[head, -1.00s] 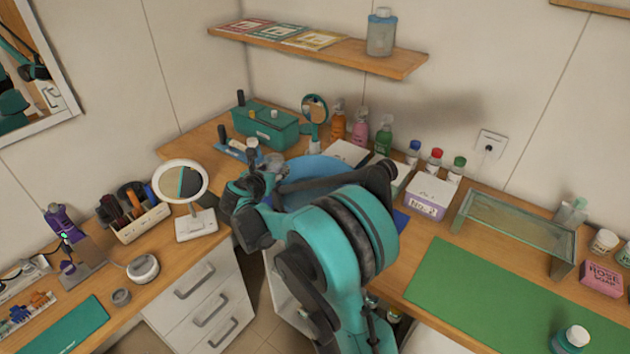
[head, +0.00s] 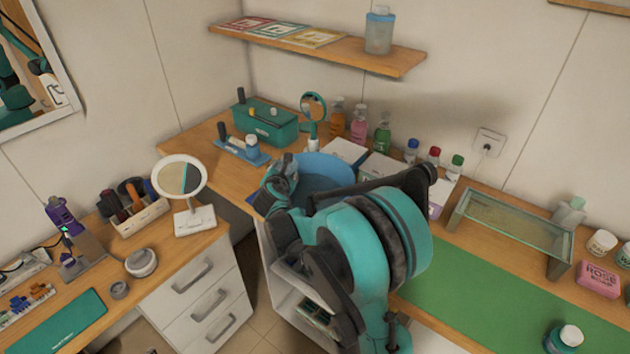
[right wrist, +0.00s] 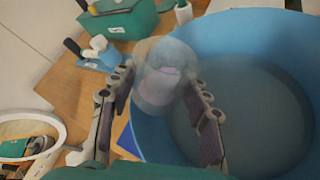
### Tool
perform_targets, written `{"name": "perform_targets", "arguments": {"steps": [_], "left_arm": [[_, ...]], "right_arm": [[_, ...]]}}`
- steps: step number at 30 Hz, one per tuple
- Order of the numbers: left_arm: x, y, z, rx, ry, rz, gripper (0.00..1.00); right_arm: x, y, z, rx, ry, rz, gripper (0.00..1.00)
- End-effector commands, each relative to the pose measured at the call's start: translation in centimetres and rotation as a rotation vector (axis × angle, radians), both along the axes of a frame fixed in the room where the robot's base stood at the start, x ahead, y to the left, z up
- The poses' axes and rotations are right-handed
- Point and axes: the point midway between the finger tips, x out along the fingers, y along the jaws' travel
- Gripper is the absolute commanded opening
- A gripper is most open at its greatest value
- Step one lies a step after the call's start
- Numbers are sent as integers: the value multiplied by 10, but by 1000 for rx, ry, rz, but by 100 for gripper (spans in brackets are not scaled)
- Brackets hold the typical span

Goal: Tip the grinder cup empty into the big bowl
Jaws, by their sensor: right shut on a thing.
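The big bowl is blue and round; its wall shows in the head view (head: 335,166) and fills the right half of the right wrist view (right wrist: 150,132). My right gripper (head: 283,172) is at the bowl's left rim in the head view. In the right wrist view my right gripper (right wrist: 163,88) is shut on the grinder cup (right wrist: 160,78), a see-through cup with a pinkish patch showing in it. The cup overlaps the bowl's left rim in that view. Whether anything is inside it is unclear. The bowl's visible inside looks plain blue-grey. My left gripper is not in view.
A teal box (head: 268,123) and a blue holder (head: 243,151) stand left of the bowl. A hand mirror (head: 314,108) and several bottles (head: 359,124) stand behind it. A round tabletop mirror (head: 180,177) is on the left counter.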

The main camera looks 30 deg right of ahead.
Motion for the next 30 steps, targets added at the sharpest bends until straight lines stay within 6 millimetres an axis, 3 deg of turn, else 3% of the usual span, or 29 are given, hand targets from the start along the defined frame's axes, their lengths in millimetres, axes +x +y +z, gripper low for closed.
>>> {"name": "perform_targets", "arguments": {"steps": [5, 12, 30], "left_arm": [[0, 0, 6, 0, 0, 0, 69], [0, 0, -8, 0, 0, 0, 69], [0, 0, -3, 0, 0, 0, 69]], "right_arm": [[-2, -4, 7, 88, -70, 2, 7], [-4, -6, -6, 211, -165, 6, 7], [-8, -11, 7, 400, -310, 10, 7]]}}
